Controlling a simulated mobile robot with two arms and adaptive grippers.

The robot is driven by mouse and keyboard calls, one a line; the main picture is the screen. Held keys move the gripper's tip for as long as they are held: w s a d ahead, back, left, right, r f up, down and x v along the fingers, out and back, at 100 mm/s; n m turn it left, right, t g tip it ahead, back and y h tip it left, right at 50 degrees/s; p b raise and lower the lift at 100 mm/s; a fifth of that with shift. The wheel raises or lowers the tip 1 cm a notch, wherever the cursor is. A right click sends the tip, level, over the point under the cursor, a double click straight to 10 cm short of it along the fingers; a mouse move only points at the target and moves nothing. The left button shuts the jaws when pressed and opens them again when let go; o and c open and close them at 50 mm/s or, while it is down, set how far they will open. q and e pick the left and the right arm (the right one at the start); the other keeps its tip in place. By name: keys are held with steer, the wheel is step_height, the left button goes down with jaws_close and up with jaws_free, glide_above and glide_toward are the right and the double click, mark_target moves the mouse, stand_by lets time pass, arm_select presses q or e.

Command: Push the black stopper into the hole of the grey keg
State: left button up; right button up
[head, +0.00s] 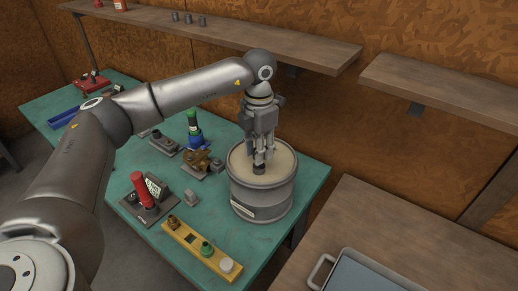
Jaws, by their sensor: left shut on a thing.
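The grey keg (262,197) stands upright near the right end of the green table and has a pale tan top. My left gripper (260,162) points down over the keg's top, with its fingers shut on the black stopper (259,169). The stopper is small and dark, at the fingertips, low against the tan top. The hole is hidden, and I cannot tell whether the stopper is in it. My right gripper is not in view.
A yellow rack (202,250) with several caps lies in front of the keg. A red-handled tool (141,190), a brass fitting (196,161) and a green-and-blue bottle (194,130) stand to the left. A wooden shelf (300,43) runs behind. A wooden table (345,215) with a tray is at right.

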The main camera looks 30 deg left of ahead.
arm_select(q)
steer(key=shift+f+b, duration=1.25)
steer(key=shift+f, duration=0.35)
steer(key=o, duration=0.8)
steer(key=shift+o, duration=0.2)
steer(key=shift+r, duration=0.25)
step_height(320, 180, up, 12)
steer(key=shift+f, duration=0.25)
steer(key=shift+f, duration=0.1)
